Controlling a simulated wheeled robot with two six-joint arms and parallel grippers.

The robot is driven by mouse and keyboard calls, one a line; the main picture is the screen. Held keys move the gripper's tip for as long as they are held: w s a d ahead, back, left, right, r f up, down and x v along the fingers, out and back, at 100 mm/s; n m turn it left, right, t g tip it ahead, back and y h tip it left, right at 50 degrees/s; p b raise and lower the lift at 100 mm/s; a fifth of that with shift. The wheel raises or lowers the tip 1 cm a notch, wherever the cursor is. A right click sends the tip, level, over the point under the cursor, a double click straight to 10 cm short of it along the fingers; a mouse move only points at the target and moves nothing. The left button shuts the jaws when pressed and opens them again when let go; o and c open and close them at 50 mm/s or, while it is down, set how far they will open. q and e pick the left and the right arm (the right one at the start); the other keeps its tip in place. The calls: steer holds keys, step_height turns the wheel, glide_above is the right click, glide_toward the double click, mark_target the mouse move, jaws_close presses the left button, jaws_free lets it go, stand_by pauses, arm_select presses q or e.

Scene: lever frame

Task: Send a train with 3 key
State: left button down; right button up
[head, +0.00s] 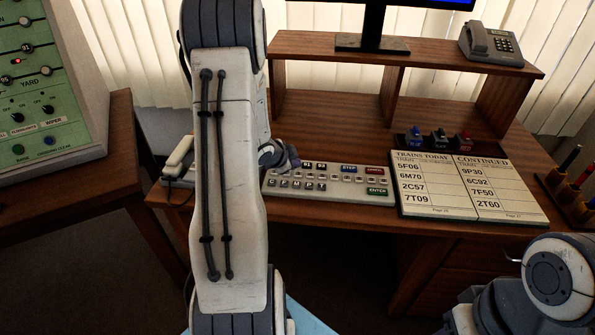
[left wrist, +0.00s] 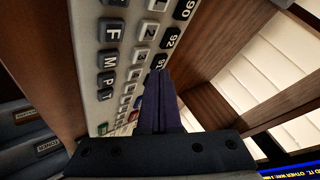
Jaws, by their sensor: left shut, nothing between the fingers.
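The key panel (head: 325,192) lies on the desk in the head view, with small grey keys, a blue key (head: 349,169), a red key (head: 374,170) and a green ENTER key (head: 376,191). In the left wrist view the panel (left wrist: 88,40) shows keys marked F, M, P, T and 90, 91, 92. Contact cannot be told. My right gripper is not in view.
An open train list (head: 465,187) lies right of the panel. Behind it are three small switches (head: 440,139). A handset (head: 180,155) is left of the panel. A shelf (head: 430,57) holds a monitor stand (head: 372,43) and a telephone (head: 490,44). Pens stand far right.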

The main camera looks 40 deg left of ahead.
mark_target(296, 175)
arm_select(q)
step_height(296, 175, up, 4)
steer(key=p, duration=0.3)
stand_by(0.5)
steer(key=s+d+r+g+p, duration=0.15)
steer(key=d+r, duration=0.35)
steer(key=d, duration=0.6)
steer(key=d+r+g+p, duration=0.2)
steer(key=d+r, duration=0.2)
steer(key=d, duration=0.6)
steer(key=s+d+r+g+h+p, duration=0.1)
steer(key=s+d+r+g, duration=0.1)
steer(key=s+d, duration=0.6)
steer(key=s+d+r+g+h+p, duration=0.1)
steer(key=s+d+r+g, duration=0.2)
steer(key=s+d, duration=0.6)
steer(key=s+r, duration=0.2)
steer(key=s, duration=0.6)
steer(key=shift+g, duration=0.35)
